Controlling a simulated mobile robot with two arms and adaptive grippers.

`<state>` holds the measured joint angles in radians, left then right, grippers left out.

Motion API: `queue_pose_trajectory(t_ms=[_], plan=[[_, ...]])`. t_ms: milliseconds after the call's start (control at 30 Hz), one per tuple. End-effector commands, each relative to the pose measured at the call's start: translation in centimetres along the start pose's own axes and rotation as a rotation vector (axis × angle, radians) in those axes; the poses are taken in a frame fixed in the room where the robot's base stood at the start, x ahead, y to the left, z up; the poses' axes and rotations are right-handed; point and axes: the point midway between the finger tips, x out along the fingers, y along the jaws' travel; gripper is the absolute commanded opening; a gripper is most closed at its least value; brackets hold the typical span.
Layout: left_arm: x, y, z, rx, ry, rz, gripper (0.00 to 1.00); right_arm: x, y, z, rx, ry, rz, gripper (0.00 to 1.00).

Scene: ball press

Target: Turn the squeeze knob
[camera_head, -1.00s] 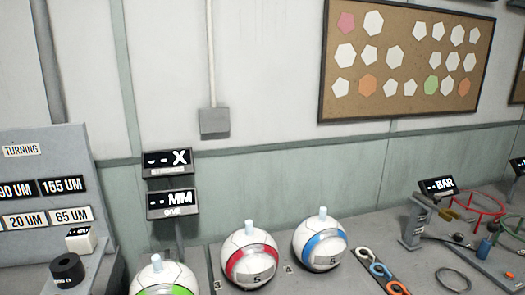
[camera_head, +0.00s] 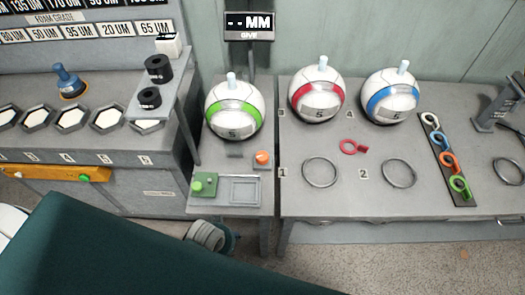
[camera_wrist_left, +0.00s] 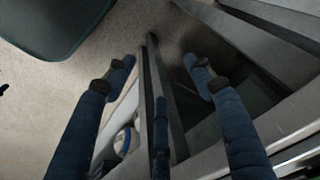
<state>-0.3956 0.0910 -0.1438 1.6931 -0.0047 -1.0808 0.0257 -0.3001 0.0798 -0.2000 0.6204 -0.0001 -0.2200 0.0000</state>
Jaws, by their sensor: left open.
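No label in view names the squeeze knob. A grey ribbed round knob (camera_head: 205,235) shows low at the front of the small table, partly hidden by a dark teal part of my body. A green round knob (camera_head: 198,186) on a green base and an orange button (camera_head: 262,157) sit on that table's top. In the left wrist view my left gripper (camera_wrist_left: 160,64) is open, with its two blue fingers wide apart and grey bars behind the gap. I cannot pick out a knob there. My right gripper is not in view.
A green-banded ball (camera_head: 234,110) stands at the back of the small table (camera_head: 222,165). Red-banded (camera_head: 316,94) and blue-banded (camera_head: 390,95) balls stand on the larger table (camera_head: 330,205). A rack of colored rings (camera_head: 448,160) lies right. Floor is clear in front.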

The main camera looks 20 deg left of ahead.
Motion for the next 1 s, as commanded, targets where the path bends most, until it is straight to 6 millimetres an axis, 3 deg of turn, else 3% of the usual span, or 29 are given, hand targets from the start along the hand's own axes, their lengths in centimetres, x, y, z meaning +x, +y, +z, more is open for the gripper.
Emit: queue_pose_trajectory(t_ms=[33,200,467,600,1000], plan=[[-2.0,-0.2,-1.1,-0.004,0.012,-0.002,0.53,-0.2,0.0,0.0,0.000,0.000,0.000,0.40],[-7.0,-0.5,-3.2,-0.016,0.029,-0.007,0.53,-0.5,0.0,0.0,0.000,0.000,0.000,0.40],[-13.5,-1.1,-5.3,-0.041,0.050,-0.016,0.53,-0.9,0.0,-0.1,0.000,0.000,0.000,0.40],[-16.5,-1.9,-7.6,-0.087,0.051,-0.027,0.53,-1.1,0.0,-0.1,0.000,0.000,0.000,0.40],[-14.9,-3.4,-14.5,-0.238,-0.016,-0.042,0.53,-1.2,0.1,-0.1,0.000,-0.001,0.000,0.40]])
